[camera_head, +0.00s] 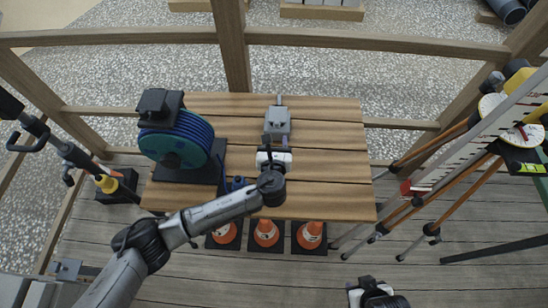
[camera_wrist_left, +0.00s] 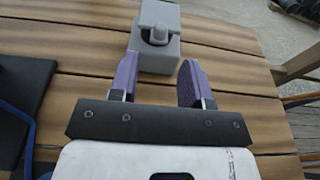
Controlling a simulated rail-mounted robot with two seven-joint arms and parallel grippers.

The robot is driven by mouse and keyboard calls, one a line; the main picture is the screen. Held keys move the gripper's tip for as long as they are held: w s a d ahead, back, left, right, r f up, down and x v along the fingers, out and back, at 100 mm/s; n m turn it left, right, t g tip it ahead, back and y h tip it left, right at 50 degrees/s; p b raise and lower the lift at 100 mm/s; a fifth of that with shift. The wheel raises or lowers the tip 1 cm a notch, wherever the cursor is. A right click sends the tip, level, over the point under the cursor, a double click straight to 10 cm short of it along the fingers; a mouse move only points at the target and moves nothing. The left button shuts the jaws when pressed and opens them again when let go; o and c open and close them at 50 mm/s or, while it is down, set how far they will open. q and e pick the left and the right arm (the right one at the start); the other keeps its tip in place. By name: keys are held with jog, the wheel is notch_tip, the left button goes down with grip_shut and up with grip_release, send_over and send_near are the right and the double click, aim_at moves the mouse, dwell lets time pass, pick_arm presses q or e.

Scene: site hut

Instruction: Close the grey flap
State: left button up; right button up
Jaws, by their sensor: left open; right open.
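A small grey box (camera_head: 277,124) stands near the back middle of the wooden table. Its grey flap (camera_head: 279,101) stands raised at the far side. My right gripper (camera_head: 372,290) is at the bottom edge, away from the table, partly cut off.
A blue cable reel (camera_head: 178,138) stands on the table to the left, close to my left arm. Orange cones (camera_head: 266,233) stand below the table's front edge. Tripods and a levelling staff (camera_head: 480,135) lean at the right. The table's right side (camera_head: 335,170) is clear.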

pick_arm(q)
jog(key=v, duration=0.7)
jog(key=shift+s, duration=0.35)
